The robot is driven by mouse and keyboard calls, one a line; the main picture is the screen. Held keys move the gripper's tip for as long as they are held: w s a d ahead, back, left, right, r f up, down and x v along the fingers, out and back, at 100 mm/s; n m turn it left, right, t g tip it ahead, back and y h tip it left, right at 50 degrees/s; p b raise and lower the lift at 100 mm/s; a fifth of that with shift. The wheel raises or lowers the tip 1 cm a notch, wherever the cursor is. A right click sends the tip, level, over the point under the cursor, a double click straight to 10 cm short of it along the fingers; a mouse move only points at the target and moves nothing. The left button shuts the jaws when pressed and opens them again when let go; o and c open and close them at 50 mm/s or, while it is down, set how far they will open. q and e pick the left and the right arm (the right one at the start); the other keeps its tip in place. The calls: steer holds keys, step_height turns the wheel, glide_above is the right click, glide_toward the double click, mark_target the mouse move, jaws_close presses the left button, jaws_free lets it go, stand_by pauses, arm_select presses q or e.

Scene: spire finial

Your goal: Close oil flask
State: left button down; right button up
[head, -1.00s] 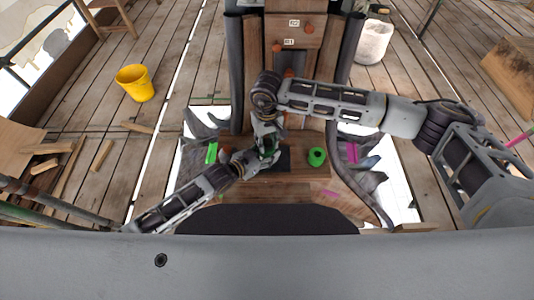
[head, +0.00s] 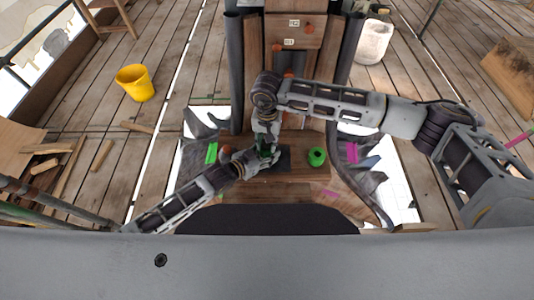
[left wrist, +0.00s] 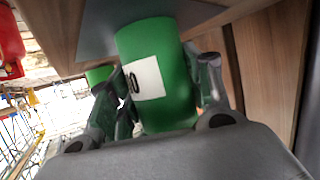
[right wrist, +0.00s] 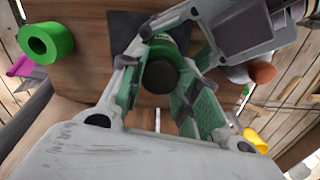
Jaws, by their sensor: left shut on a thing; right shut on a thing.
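The oil flask is a green cylinder with a white label (left wrist: 145,75). It stands upright on or just above a dark mat on the wooden bench, seen in the left wrist view. My left gripper (left wrist: 160,95) is shut around its body from the side. A dark round cap (right wrist: 161,76) sits at the flask's top in the right wrist view. My right gripper (right wrist: 165,90) comes from above and is shut on the cap. In the head view both grippers meet at the flask (head: 266,150) and mostly hide it. Whether the cap is fully seated cannot be told.
A green hollow cylinder (head: 317,157) stands on the bench right of the flask. The dark mat (head: 285,160) lies beside it. A wooden tower (head: 293,45) rises behind. A yellow bucket (head: 135,82) and white bucket (head: 373,41) stand on the plank floor.

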steer(key=m, duration=0.4)
steer(key=shift+m, duration=0.3)
steer(key=m, duration=0.4)
steer(key=shift+m, duration=0.3)
steer(key=m, duration=0.4)
steer(key=shift+m, duration=0.3)
steer(key=m, duration=0.4)
steer(key=shift+m, duration=0.3)
steer(key=m, duration=0.4)
steer(key=shift+f+m, duration=0.1)
steer(key=shift+m, duration=0.2)
steer(key=m, duration=0.4)
steer(key=shift+m, duration=0.4)
steer(key=m, duration=0.4)
steer(key=shift+m, duration=0.3)
steer(key=m, duration=0.4)
steer(key=o, duration=1.2)
